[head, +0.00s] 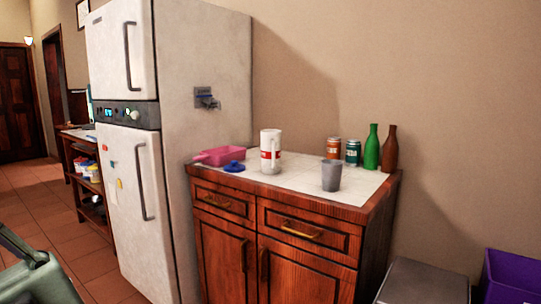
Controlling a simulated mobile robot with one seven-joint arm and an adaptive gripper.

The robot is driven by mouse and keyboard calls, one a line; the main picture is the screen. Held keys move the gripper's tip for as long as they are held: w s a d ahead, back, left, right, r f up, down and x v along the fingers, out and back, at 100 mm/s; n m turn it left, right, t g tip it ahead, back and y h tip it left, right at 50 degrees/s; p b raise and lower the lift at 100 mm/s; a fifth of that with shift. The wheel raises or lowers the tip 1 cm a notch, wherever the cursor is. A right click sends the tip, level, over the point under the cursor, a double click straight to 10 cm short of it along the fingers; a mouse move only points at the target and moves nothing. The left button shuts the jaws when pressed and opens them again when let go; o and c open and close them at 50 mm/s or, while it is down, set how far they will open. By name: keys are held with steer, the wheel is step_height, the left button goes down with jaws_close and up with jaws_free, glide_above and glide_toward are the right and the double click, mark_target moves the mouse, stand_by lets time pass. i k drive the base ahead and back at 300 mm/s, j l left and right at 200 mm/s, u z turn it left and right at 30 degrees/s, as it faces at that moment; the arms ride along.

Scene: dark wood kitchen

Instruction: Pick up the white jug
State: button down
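The white jug (270,142) stands upright on the white top of the wooden cabinet (285,200). It is tall and has a red marking low on its front. The back wall is behind it. My gripper is not in view, so its opening and anything in it cannot be seen.
A pink tray (222,156) and a blue lid-like item (234,166) lie left of the jug. A grey cup (331,175) stands front right. Two cans (353,152), a green bottle (372,147) and a brown bottle (390,149) stand farther right. A white fridge (175,150) adjoins the cabinet's left side.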

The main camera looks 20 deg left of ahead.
mark_target(270, 140)
steer(key=i+l+u, duration=0.3)
steer(key=i+l, duration=0.2)
steer(key=i+l+u, duration=0.3)
steer(key=i+l, duration=0.15)
steer(key=l, duration=0.2)
steer(key=i, duration=1)
